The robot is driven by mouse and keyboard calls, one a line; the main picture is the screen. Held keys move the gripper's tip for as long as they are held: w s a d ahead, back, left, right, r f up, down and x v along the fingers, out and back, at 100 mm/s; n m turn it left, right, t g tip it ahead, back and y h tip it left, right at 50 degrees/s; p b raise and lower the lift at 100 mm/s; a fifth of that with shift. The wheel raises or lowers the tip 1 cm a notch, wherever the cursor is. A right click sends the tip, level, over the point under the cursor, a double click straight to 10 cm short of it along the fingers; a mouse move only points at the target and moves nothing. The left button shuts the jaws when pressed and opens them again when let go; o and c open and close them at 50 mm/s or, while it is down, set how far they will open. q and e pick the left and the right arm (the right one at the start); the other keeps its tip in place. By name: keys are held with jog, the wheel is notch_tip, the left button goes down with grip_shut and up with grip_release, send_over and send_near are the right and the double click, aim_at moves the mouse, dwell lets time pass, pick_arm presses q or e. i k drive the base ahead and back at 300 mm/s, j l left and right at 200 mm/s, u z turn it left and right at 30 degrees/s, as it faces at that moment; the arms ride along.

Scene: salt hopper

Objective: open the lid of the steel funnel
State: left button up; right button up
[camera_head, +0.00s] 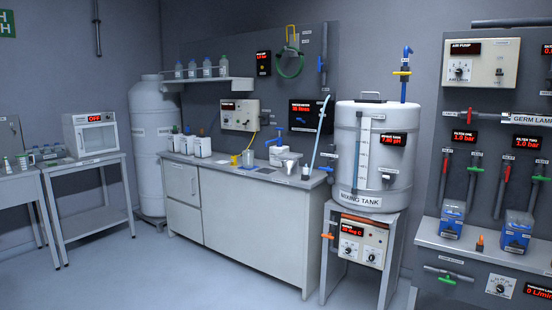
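I cannot make out a steel funnel with a lid for certain. A small pale grey, metal-looking vessel (289,160) stands on the counter left of the mixing tank; it is too small to tell whether it is the funnel or has a lid. The white mixing tank (345,150) has a dark handle (371,97) on its top, and its top looks closed. Neither of my grippers is in view.
A long grey counter (262,225) runs along the back wall. White jars (202,147) and a yellow cup (234,160) stand on it. The tank rests on a stand (362,250). A filter panel (485,185) is at right. The floor (150,280) in front is clear.

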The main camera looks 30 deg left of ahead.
aim_at(286, 156)
jog(key=i+j, duration=0.35)
jog(key=j, duration=0.15)
jog(key=i+j, duration=0.3)
jog(key=j, duration=0.25)
jog(key=i+j, duration=0.35)
jog(key=j, duration=0.15)
jog(key=i+j, duration=0.35)
jog(key=j, duration=0.15)
jog(key=i+j, duration=0.3)
jog(key=j, duration=0.25)
jog(key=i+j, duration=0.35)
jog(key=j, duration=0.15)
jog(key=i+j, duration=0.35)
jog(key=j, duration=0.15)
jog(key=j+u, duration=0.05)
